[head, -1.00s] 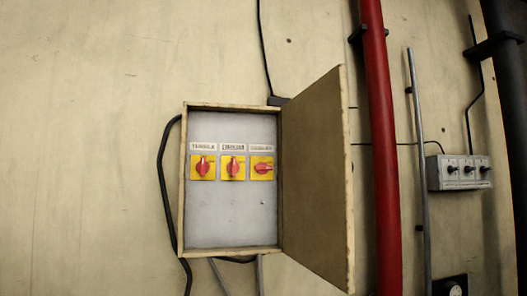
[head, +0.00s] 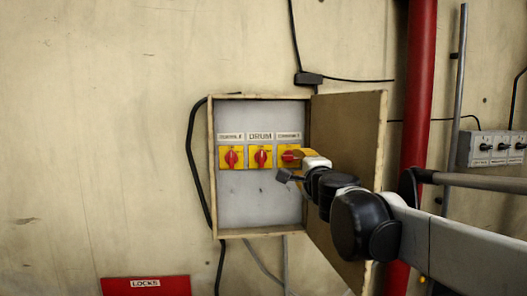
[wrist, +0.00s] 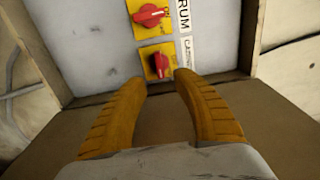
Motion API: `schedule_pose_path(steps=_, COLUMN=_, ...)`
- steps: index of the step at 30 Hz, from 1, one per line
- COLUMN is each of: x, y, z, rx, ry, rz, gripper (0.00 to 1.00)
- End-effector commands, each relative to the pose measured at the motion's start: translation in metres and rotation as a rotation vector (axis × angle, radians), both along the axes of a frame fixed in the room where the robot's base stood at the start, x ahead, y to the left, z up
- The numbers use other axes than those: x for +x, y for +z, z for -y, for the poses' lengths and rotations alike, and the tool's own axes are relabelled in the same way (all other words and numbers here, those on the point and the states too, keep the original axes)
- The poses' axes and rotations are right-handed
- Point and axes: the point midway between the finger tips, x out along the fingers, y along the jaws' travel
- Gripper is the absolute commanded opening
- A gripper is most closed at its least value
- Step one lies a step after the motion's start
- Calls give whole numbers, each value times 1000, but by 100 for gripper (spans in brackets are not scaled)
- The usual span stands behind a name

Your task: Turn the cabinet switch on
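The open cabinet (head: 228,211) on the wall holds three red rotary switches on yellow plates. The left switch (head: 231,158) and the middle switch (head: 260,157), labelled DRUM, have upright handles. The right switch (head: 289,155) has its handle lying sideways, partly hidden by my gripper. My gripper (head: 294,167) is in front of the right switch. The wrist view is turned sideways. There my gripper's yellow fingers (wrist: 160,82) are apart, with the right switch (wrist: 158,65) just beyond the tips. I cannot tell whether they touch it. The DRUM switch (wrist: 150,15) is above it.
The cabinet door (head: 345,140) stands open on the right, behind my arm. A red pipe (head: 417,90) and a grey control box (head: 495,149) are further right. A black cable (head: 191,150) runs down the left side. A red LOCKS box (head: 145,287) is below left.

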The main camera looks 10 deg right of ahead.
Motion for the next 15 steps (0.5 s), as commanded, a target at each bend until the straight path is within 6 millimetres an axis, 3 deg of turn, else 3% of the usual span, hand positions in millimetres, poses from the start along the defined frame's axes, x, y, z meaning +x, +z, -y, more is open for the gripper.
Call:
schedule_pose_path(steps=9, x=62, y=1, z=0, rx=-2, ry=2, rz=0, gripper=34)
schedule_pose_path(steps=15, x=85, y=0, z=-1, rx=-2, ry=2, rz=0, gripper=34)
